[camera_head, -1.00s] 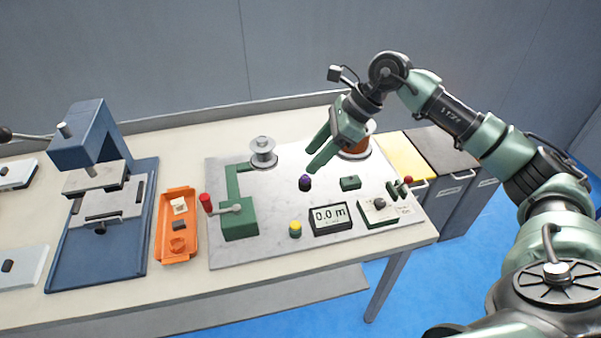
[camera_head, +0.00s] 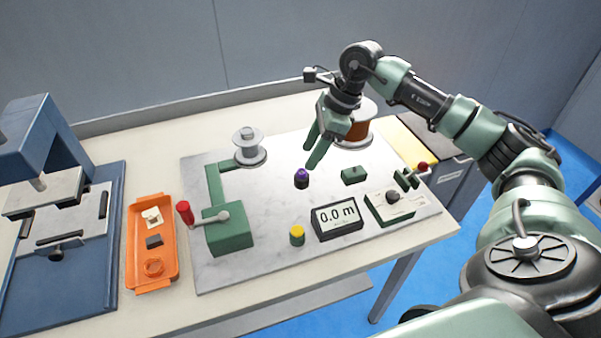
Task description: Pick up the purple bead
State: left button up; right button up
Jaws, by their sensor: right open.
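The purple bead (camera_head: 301,174) sits on top of a small dark post or base on the grey marbled board (camera_head: 270,215), near its middle. My right gripper (camera_head: 312,158) is open, with its two green fingers pointing down just behind and above the bead. The fingers look apart from the bead, and nothing is between them. My left gripper is not in view.
A yellow-topped knob (camera_head: 297,235), a meter reading 0.0 m (camera_head: 337,217) and a green block (camera_head: 354,175) stand near the bead. The green crank winder (camera_head: 228,230) is at left, a copper spool (camera_head: 358,125) behind. An orange tray (camera_head: 136,240) lies further left.

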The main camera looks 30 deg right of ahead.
aim_at(302, 171)
jog(key=p+x, duration=0.1)
jog(key=x, duration=0.4)
jog(key=shift+s, duration=0.15)
grip_shut()
